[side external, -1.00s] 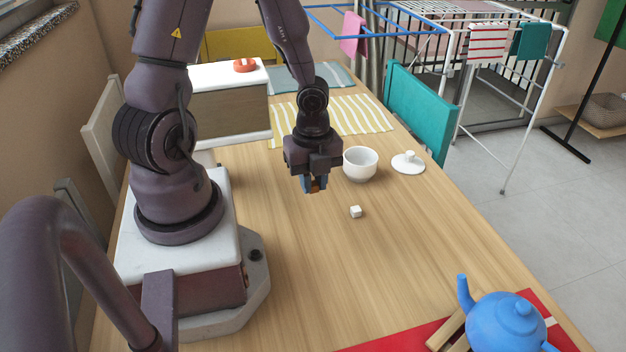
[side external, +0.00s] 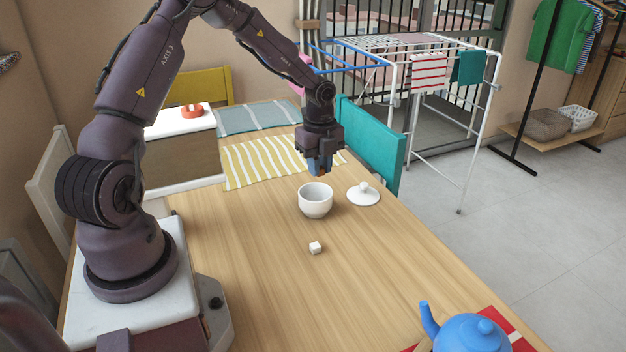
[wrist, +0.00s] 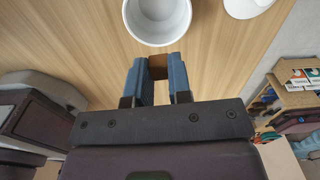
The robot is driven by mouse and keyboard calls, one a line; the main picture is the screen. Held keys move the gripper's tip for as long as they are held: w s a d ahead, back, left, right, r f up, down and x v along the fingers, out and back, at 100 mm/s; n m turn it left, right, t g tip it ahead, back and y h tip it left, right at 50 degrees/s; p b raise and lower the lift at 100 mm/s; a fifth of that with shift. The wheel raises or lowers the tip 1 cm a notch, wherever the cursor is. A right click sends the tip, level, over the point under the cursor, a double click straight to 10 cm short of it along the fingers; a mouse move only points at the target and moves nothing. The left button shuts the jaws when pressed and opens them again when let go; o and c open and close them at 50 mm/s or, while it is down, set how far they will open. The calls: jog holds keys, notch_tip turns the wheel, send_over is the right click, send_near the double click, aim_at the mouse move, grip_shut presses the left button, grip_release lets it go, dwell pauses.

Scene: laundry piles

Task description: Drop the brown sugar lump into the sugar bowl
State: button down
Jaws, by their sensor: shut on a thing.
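My gripper (side external: 319,168) is shut on the brown sugar lump (wrist: 158,66), which sits between the blue fingertips in the wrist view. In the side view only a small brown bit of the lump (side external: 323,174) shows under the fingers. The white sugar bowl (side external: 315,205) stands upright and uncovered on the table. My gripper is above the table, just above the bowl's far rim in the side picture. In the wrist view the bowl (wrist: 157,38) is just ahead of the fingertips, and the lump appears outside its rim.
The bowl's white lid (side external: 363,195) lies right of it. A white sugar cube (side external: 315,248) lies in front on the wooden table (side external: 260,270). A blue teapot (side external: 468,335) stands at the front right. A striped yellow mat (side external: 262,160) lies behind.

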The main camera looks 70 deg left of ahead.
aim_at(319, 186)
jog(key=shift+f, duration=2.95)
jog(key=c, duration=1)
grip_release()
jog(key=shift+o, duration=0.2)
notch_tip(319, 186, up, 13)
